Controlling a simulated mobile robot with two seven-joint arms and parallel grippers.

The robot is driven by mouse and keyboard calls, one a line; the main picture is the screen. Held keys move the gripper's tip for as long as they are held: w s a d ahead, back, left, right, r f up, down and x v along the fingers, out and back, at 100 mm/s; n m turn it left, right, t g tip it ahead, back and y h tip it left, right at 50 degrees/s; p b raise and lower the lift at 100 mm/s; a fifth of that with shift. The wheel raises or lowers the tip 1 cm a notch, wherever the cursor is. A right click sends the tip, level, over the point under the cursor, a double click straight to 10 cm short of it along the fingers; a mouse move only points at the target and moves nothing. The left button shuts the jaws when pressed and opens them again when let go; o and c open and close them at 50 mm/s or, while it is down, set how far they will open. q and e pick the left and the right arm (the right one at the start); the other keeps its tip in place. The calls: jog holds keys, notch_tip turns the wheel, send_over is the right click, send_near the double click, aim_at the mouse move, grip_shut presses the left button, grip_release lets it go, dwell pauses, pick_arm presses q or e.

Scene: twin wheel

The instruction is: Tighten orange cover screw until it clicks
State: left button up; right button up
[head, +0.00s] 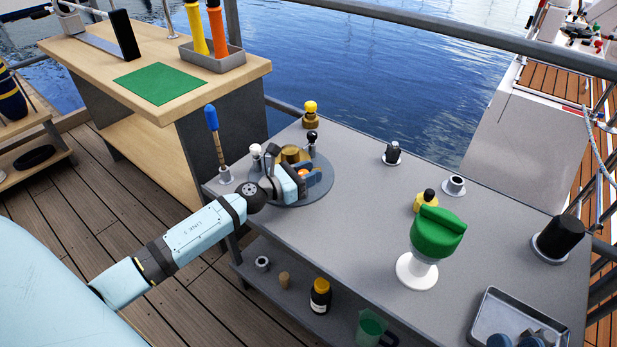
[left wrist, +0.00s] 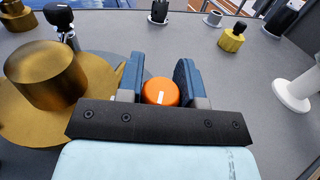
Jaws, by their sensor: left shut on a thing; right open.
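The orange cover screw (left wrist: 160,92) has a round cap with a white mark. In the left wrist view it sits between the two dark blue fingers of my left gripper (left wrist: 160,82), which is shut on it. In the head view my left gripper (head: 307,177) is over the right part of a round grey plate (head: 290,202) on the grey table, and the orange cap is mostly hidden by the fingers. A brass knob (left wrist: 45,72) stands on a brass disc to the left of the gripper.
Close by stand small white-topped (head: 256,151) and black-topped (head: 311,137) levers and a blue-handled tool (head: 212,120). A green-capped white pedestal (head: 437,235), yellow knobs and a metal tray (head: 482,318) are farther off. The table's middle is mostly clear.

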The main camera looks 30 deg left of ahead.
dwell(0.3)
pick_arm(q)
jog(key=o, duration=0.9)
jog(key=shift+s+a+f, duration=0.1)
jog(key=shift+s+a, duration=0.1)
jog(key=shift+s, duration=0.25)
jog(key=v, duration=1.2)
jog(key=shift+s+a, duration=0.3)
jog(key=shift+s, duration=0.05)
